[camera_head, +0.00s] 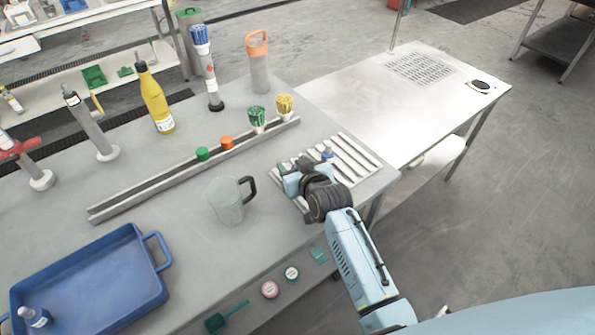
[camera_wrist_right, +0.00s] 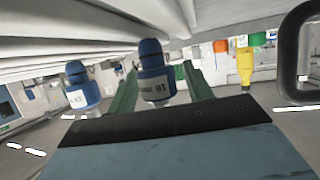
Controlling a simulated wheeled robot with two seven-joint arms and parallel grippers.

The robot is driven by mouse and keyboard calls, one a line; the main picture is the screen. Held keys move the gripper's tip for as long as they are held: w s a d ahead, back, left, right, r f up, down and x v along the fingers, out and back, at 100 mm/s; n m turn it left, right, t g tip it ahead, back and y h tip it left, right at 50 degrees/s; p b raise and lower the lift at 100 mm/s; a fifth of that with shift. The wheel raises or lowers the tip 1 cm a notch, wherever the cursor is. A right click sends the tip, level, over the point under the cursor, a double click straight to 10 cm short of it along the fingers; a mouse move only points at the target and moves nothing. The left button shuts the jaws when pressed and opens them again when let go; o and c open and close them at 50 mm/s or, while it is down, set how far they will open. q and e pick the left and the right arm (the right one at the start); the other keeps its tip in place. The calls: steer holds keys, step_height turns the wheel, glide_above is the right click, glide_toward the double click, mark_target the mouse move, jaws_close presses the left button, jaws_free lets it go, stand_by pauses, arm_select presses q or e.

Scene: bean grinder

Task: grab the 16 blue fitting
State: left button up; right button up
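A blue fitting with a white band marked 16 (camera_wrist_right: 153,88) stands between the green fingers of my right gripper (camera_wrist_right: 160,88) in the right wrist view. The fingers are apart, one on each side of it, and I see no clear grip on it. A second blue fitting with a white label (camera_wrist_right: 82,92) is to its left, outside the fingers. In the head view my right gripper (camera_head: 287,168) is low over the slotted rack (camera_head: 352,158). One blue fitting (camera_head: 327,153) shows on the rack; the one at the fingers is largely hidden there. My left gripper is out of view.
A clear jug with a black handle (camera_head: 226,202) stands left of my right gripper; its handle shows close in the wrist view (camera_wrist_right: 291,55). A long rail (camera_head: 125,207) lies behind it. Bare tabletop lies between.

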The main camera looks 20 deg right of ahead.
steer(key=c, duration=0.9)
